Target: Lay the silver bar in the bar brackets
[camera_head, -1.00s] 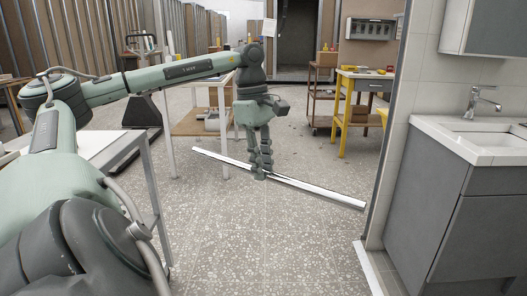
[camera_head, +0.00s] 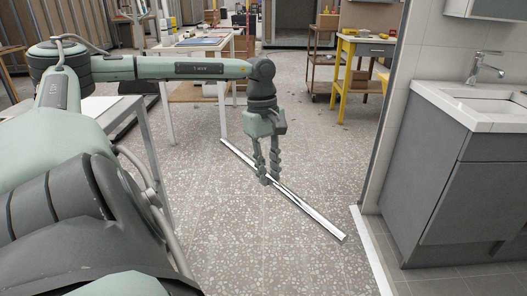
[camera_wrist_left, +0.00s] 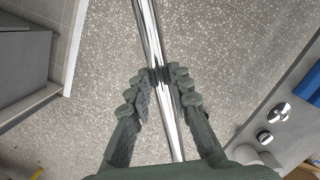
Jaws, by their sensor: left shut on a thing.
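The silver bar (camera_head: 310,212) is long and straight and hangs slantwise in my left gripper (camera_head: 269,181). In the head view it runs from upper left to lower right, over the speckled floor. In the left wrist view the bar (camera_wrist_left: 149,35) passes between the two fingers of the left gripper (camera_wrist_left: 164,78), which are shut on it near its middle. I do not see the bar brackets in these views. My right gripper is not in view.
A grey vanity (camera_head: 437,178) with a white basin (camera_head: 492,102) stands at the right beside a tiled wall edge. A white table (camera_head: 196,43) and a yellow-legged workbench (camera_head: 346,72) stand behind. The floor (camera_head: 240,245) in front is open.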

